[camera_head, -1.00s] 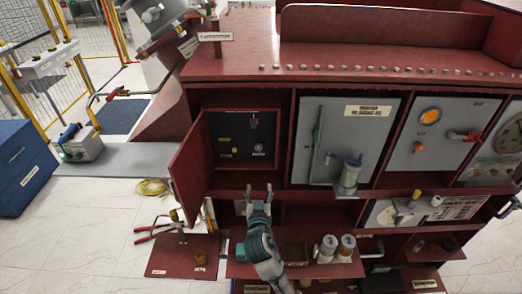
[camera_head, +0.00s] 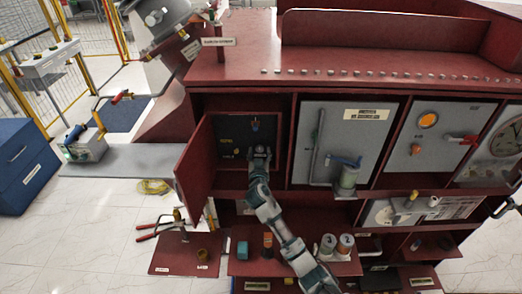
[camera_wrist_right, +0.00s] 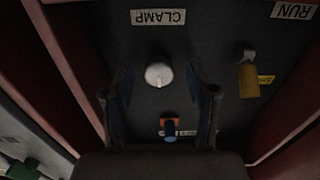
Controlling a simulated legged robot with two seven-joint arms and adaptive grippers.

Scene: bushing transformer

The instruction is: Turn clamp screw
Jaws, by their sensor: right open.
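The clamp screw (camera_wrist_right: 158,74) is a round pale knob with a slot, below an upside-down CLAMP label (camera_wrist_right: 158,17) on a dark panel. My right gripper (camera_head: 259,153) is in the open red compartment, in front of that panel's lower right. In the wrist view its open fingers (camera_wrist_right: 161,88) stand on either side of the knob, with a visible gap on both sides. I cannot tell how deep the fingertips are. My left gripper is not in view.
A blue and orange part (camera_wrist_right: 170,128) is on the same panel. The compartment's red door (camera_head: 194,166) stands open at left. Cans (camera_head: 345,245) stand on the lower shelf.

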